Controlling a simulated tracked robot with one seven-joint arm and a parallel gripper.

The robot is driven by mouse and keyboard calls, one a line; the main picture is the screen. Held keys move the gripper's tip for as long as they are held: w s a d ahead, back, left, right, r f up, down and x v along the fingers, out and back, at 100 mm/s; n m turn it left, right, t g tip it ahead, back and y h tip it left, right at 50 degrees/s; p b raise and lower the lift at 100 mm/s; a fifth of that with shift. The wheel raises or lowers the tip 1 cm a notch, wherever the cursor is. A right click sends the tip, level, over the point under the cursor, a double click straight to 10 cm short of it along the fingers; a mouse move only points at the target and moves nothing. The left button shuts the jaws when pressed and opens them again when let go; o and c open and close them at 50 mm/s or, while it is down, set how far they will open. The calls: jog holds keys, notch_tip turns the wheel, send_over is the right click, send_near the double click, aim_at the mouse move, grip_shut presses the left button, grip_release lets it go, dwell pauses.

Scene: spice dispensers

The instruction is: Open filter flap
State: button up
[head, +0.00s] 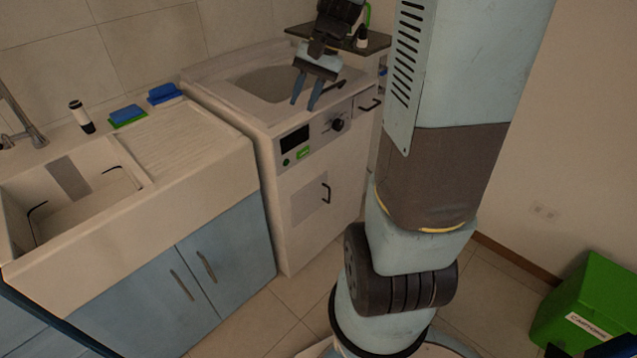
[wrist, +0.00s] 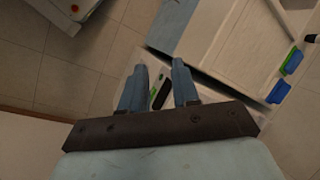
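The filter flap (head: 310,203) is a square panel low on the front of the white washing machine (head: 283,222), with a dark handle (head: 326,193) at its right side. It looks closed and flush with the front. My gripper (head: 303,106) is above the machine's top front edge, higher than the flap and not touching it. In the wrist view my gripper (wrist: 159,66) has its two blue fingers apart with nothing held. The machine's dark display (wrist: 160,92) shows between and below the fingers there. The flap cannot be made out in the wrist view.
A sink counter (head: 190,141) with blue cabinet doors stands left of the machine, holding sponges (head: 127,114) and a small bottle (head: 81,116). A dark shelf (head: 375,42) is behind right. A green box (head: 590,300) stands at right.

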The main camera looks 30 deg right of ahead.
aim_at(329, 201)
jog(key=w+d+f+m+t+y, duration=0.1)
jog(key=w+d+f+m+y, duration=0.3)
jog(key=f, duration=0.5)
jog(key=w+d+f+m+t+y, duration=0.1)
jog(key=w+d+f+m, duration=0.25)
jog(key=d+f, duration=0.4)
jog(key=w+d+f+m+t+y, duration=0.2)
jog(key=w+d+f+m+y, duration=0.15)
jog(key=f, duration=0.65)
jog(key=s+d+f+m+t+h, duration=0.1)
jog(key=s+d+f+m+t, duration=0.2)
jog(key=f, duration=0.7)
jog(key=d+f+m+t+h, duration=0.2)
jog(key=d+f+m+t, duration=0.15)
jog(key=f+m, duration=0.4)
jog(key=s+d+f+m+t+h, duration=0.1)
jog(key=s+d+f+m+t, duration=0.3)
jog(key=f, duration=0.7)
jog(key=shift+n+t, duration=0.25)
jog(key=shift+n, duration=0.5)
jog(key=x, duration=1.6)
jog(key=shift+w+f, duration=0.1)
jog(key=shift+c, duration=0.2)
grip_shut()
